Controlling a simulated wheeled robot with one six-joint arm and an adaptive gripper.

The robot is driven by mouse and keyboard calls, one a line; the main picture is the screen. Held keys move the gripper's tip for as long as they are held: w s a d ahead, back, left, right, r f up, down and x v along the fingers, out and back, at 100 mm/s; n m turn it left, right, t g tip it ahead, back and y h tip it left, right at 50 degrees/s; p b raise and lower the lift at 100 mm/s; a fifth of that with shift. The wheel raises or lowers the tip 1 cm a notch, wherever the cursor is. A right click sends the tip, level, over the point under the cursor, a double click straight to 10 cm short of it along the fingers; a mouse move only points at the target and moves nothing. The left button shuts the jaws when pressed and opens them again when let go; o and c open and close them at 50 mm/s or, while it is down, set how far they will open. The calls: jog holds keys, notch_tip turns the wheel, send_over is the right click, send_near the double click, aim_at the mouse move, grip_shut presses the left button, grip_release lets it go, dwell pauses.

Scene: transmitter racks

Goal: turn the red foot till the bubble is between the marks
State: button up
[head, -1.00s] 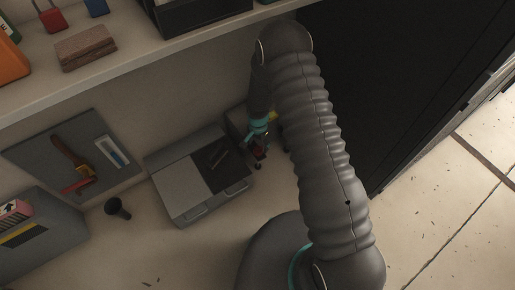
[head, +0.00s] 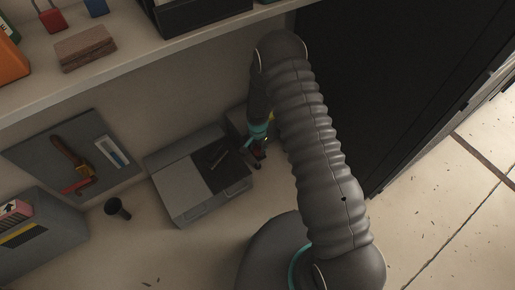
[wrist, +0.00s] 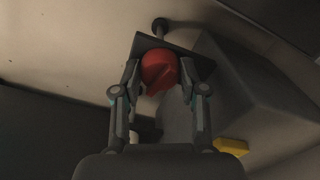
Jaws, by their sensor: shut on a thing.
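The red foot (wrist: 158,72) is a round red knob below a dark square plate in the wrist view. My gripper (wrist: 159,68) has a finger on each side of it and is shut on it. In the head view my gripper (head: 259,153) is low at the right corner of a grey case (head: 178,178) with a dark panel. The foot is mostly hidden there by my fingers. A small dark strip (head: 218,157) lies on the case's top. I cannot make out a bubble or marks in either view.
A grey board (head: 40,152) with a red tool (head: 72,170) leans on the wall. A dark cup (head: 117,209) and a grey box (head: 45,240) stand left. A shelf (head: 140,65) overhangs behind. A black cabinet (head: 390,80) stands right. The counter front is clear.

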jog(key=shift+f+n+b, duration=0.1)
jog(key=shift+n+b, duration=0.2)
jog(key=shift+f+n+b, duration=0.1)
jog(key=shift+n+b, duration=0.95)
jog(key=shift+n, duration=0.15)
jog(key=shift+n+b, duration=1.5)
jog(key=shift+n, duration=1.4)
jog(key=o, duration=1.1)
jog(key=shift+o, duration=0.2)
jog(key=shift+r, duration=0.25)
